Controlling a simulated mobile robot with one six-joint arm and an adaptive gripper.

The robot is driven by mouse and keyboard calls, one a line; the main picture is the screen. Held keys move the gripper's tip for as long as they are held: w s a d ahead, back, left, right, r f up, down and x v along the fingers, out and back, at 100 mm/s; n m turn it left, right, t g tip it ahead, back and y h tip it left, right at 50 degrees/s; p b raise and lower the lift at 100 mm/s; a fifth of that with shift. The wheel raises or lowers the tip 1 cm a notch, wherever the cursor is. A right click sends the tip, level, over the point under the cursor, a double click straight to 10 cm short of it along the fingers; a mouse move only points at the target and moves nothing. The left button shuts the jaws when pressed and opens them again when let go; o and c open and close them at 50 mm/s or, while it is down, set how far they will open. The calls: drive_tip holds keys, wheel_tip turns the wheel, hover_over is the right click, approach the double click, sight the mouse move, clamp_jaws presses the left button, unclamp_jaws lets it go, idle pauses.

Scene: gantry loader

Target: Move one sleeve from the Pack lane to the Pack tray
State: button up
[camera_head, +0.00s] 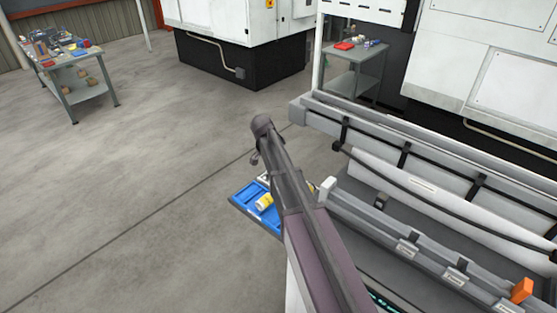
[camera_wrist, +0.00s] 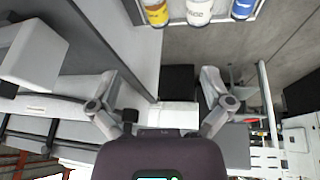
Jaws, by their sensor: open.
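In the head view a blue tray (camera_head: 240,197) shows beside my arm, at the near end of the machine. A yellow and white cylinder (camera_head: 264,202) lies in it; my arm hides part of the tray. In the wrist view a yellow-banded cylinder (camera_wrist: 156,13), a white one (camera_wrist: 199,12) and a blue one (camera_wrist: 242,9) sit at the top edge, cut off by the frame. My gripper (camera_wrist: 160,95) is open, with nothing between its fingers, and apart from these cylinders. In the head view I cannot make out its fingers. I cannot read which lane is Pack.
Grey channels with small labels (camera_head: 408,248) run along the machine at right. An orange block (camera_head: 522,290) sits on the front rail. A cluttered bench (camera_head: 85,92) stands far left and a small cart (camera_head: 355,82) at the back. The floor at left is clear.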

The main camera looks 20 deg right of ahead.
drive_tip(key=s+d+r+m+p, duration=0.1)
drive_tip(key=d+r+p, duration=0.2)
drive_tip(key=r+p, duration=0.3)
drive_tip(key=shift+s+d+r, duration=0.15)
drive_tip(key=shift+r, duration=0.15)
idle(0.5)
wheel_tip(320, 180, up, 6)
drive_tip(key=p, duration=0.6)
idle(1.0)
drive_tip(key=s+a+f+n+y+b, duration=0.1)
drive_tip(key=s+a+f+n+b, duration=0.2)
drive_tip(key=s+f+b, duration=0.5)
drive_tip(key=s+a+f+n+y+b, duration=0.2)
drive_tip(key=s+a+f+n+b, duration=0.1)
drive_tip(key=s+f+n+b, duration=0.3)
drive_tip(key=s+a+f+n+g+y+b, duration=0.1)
drive_tip(key=s+a+f+n+b, duration=0.2)
drive_tip(key=s+f+b, duration=0.7)
wheel_tip(320, 180, down, 2)
drive_tip(key=shift+s+a+f+n+b, duration=0.1)
drive_tip(key=shift+s+a+n+b, duration=0.25)
drive_tip(key=shift+n, duration=0.55)
